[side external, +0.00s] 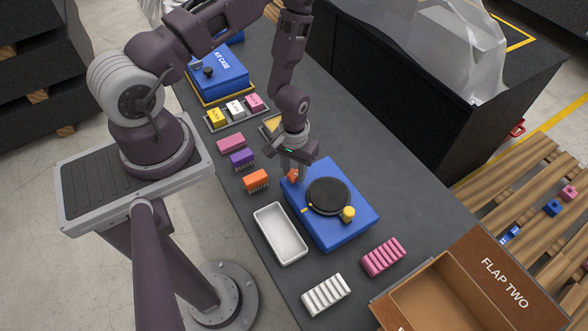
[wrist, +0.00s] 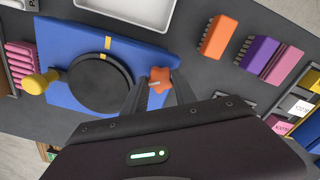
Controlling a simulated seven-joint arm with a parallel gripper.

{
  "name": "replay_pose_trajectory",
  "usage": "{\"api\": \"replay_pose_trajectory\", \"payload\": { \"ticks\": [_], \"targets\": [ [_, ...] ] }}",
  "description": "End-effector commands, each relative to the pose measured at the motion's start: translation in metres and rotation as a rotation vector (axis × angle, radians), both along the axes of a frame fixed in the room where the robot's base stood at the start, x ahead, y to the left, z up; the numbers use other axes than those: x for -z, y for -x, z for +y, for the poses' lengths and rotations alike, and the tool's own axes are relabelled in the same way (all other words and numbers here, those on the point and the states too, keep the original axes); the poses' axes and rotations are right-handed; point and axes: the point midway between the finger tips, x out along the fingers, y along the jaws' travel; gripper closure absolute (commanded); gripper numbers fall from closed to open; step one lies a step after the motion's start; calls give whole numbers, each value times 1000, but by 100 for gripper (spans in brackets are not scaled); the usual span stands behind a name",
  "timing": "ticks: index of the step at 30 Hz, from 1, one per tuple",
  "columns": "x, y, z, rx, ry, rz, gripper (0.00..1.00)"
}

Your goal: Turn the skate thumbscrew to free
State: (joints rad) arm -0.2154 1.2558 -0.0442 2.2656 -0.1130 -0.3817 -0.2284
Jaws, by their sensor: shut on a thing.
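The skate thumbscrew is an orange star-shaped knob (wrist: 159,76) at one corner of a blue block (wrist: 62,60). It also shows in the side view (side external: 293,176), partly covered by the fingers. A small pale mark shows on the knob. My gripper (side external: 294,167) points down over that corner, with a finger on either side of the knob, and is shut on it. The block carries a round black disc (side external: 328,196) with yellow marks at its edge and a yellow knob (side external: 348,214). The screw's shaft is hidden.
An empty white tray (side external: 280,233) lies beside the blue block. Orange (side external: 257,180), purple (side external: 242,159) and pink (side external: 231,143) ribbed pieces stand in a row nearby. White (side external: 326,294) and pink (side external: 383,257) ribbed pieces and an open box (side external: 480,262) lie toward the front.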

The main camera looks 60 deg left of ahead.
Motion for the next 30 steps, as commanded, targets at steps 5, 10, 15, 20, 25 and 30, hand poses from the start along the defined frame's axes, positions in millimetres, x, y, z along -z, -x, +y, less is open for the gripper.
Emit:
{"api": "replay_pose_trajectory", "payload": {
  "ticks": [5,10,15,20,25,30],
  "targets": [
    [0,-1,0,-6,0,-2,100],
    [0,-1,0,-6,0,-2,100],
    [0,-1,0,-5,0,-2,45],
    [0,0,0,-4,-1,-1,45],
    [-6,-1,0,-4,0,-2,45],
    [-40,-2,0,-4,-2,-5,45]
  ]
}}
